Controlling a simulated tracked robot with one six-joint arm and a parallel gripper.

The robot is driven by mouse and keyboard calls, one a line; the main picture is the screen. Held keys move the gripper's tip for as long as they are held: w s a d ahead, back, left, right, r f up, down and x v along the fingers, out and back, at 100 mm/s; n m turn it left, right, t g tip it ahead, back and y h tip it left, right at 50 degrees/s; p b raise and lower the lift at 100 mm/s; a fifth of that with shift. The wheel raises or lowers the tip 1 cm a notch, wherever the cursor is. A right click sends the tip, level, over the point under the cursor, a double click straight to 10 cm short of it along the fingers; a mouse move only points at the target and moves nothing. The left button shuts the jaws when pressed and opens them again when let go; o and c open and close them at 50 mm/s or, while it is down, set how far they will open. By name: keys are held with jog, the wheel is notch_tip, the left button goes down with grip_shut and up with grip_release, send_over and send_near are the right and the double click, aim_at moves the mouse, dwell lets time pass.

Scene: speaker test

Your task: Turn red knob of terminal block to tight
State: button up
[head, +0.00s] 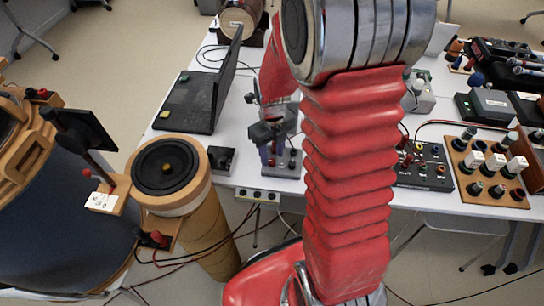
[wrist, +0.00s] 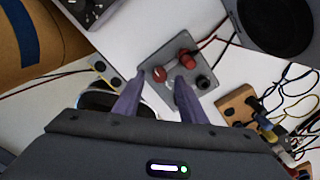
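A laptop (head: 205,95) and a small black box (head: 221,158) stand left of the block. A round speaker (head: 167,168) on a cardboard tube stands off the table's front. A wooden block with wired terminals (wrist: 238,104) is near the plate. Black and red cables run around.

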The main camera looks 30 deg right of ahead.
aim_at(272, 161)
notch_tip(272, 161, up, 11)
jog(key=shift+r, duration=0.2)
dwell(0.3)
dwell(0.5)
jog(key=s+a+r+n+t, duration=0.2)
jog(key=s+a+r+n, duration=0.2)
jog(key=n, duration=1.3)
jog(key=s+a+r+n+t, duration=0.3)
jog(key=s+r+n, duration=0.7)
jog(key=n, duration=0.7)
jog(key=shift+s+a+t, duration=0.15)
jog(key=shift+a+t, duration=0.15)
jog(key=shift+a, duration=0.65)
